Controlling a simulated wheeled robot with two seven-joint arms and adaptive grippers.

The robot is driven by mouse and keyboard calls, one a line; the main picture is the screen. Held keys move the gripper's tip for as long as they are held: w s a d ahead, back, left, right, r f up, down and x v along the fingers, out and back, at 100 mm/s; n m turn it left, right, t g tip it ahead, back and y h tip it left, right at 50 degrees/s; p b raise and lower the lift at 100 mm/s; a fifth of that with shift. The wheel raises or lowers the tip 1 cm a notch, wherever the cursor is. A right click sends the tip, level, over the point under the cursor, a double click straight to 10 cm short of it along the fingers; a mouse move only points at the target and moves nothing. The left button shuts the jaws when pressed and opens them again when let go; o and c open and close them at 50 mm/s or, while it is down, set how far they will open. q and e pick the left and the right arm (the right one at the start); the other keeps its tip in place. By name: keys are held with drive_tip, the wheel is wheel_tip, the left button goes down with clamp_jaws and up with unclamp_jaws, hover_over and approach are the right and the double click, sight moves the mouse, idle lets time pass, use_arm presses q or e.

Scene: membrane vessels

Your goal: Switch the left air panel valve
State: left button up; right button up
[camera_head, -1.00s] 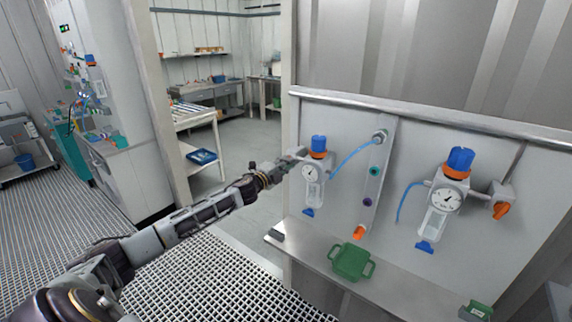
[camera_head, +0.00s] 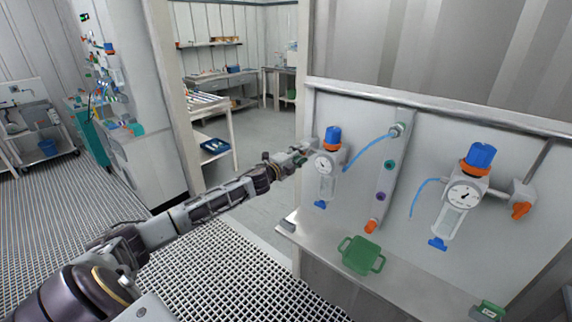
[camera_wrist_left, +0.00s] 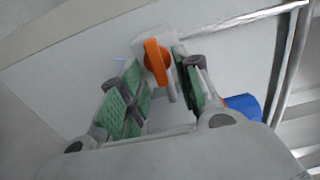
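The left air panel valve's orange handle (camera_wrist_left: 157,62) shows in the left wrist view, on a pale block between my left gripper's fingertips. In that view my left gripper (camera_wrist_left: 158,72) is open, with green finger pads on either side of the handle and gaps to both. In the head view the left gripper (camera_head: 299,152) is at the left side of the left regulator, which has a blue knob (camera_head: 333,136) and a round gauge (camera_head: 325,162). The gripper hides the left handle there. My right gripper is in neither view.
A right regulator (camera_head: 463,195) with its own orange handle (camera_head: 521,209) is on the same panel (camera_head: 430,120). A strip with coloured ports (camera_head: 388,165) stands between the regulators. A green tray (camera_head: 361,255) sits on the metal ledge (camera_head: 410,285) below.

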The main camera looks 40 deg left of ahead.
use_arm(q)
drive_tip(key=s, duration=1.1)
drive_tip(key=shift+s+a, duration=0.4)
drive_tip(key=shift+a, duration=0.05)
idle(1.1)
idle(0.8)
